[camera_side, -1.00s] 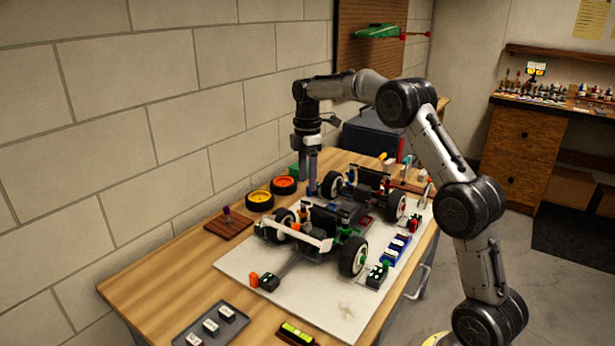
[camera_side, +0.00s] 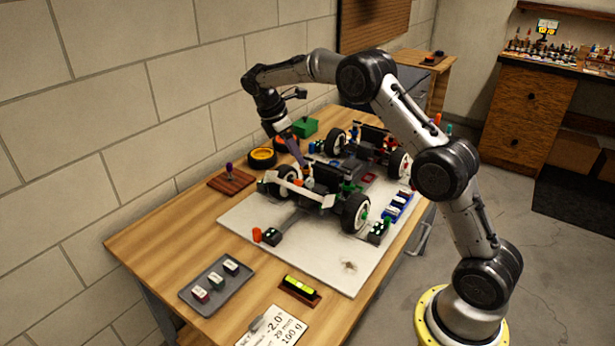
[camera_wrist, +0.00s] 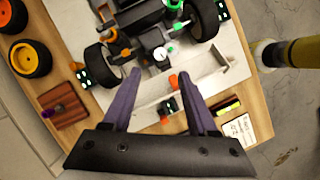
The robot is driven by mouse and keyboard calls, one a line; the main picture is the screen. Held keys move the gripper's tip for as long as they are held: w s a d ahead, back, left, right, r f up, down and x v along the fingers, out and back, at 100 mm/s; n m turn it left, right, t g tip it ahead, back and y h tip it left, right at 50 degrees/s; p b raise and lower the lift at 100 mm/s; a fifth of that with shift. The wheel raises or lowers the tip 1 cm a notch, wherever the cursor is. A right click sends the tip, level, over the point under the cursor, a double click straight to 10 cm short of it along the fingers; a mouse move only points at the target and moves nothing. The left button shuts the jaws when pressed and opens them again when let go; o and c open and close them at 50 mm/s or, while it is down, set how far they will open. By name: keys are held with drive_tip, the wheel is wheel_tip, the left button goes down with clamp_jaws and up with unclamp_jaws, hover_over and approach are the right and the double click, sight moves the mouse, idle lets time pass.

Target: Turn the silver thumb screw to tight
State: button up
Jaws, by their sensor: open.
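The RC car (camera_side: 330,180) stands on a white board, with its white rear wing (camera_side: 300,190) toward the front-left of the side view. In the wrist view, a small round pale silver knob (camera_wrist: 160,53) sits on a black part of the car; it may be the silver thumb screw, but it is too small to be sure. My gripper (camera_side: 303,164) is tilted over the wing end of the car. In the wrist view, its two purple fingers (camera_wrist: 153,77) are apart with nothing held between them. The knob appears just beyond the fingertips; the height gap is unclear.
Loose wheels (camera_side: 262,157) and a wooden block with a purple knob (camera_side: 231,178) lie left of the car. A grey tray (camera_side: 215,283), a yellow level (camera_side: 300,289) and a display card (camera_side: 273,327) lie at the front. The wall runs along the left.

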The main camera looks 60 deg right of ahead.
sight(310, 180)
drive_tip(key=x, duration=0.9)
drive_tip(key=shift+f, duration=0.2)
clamp_jaws()
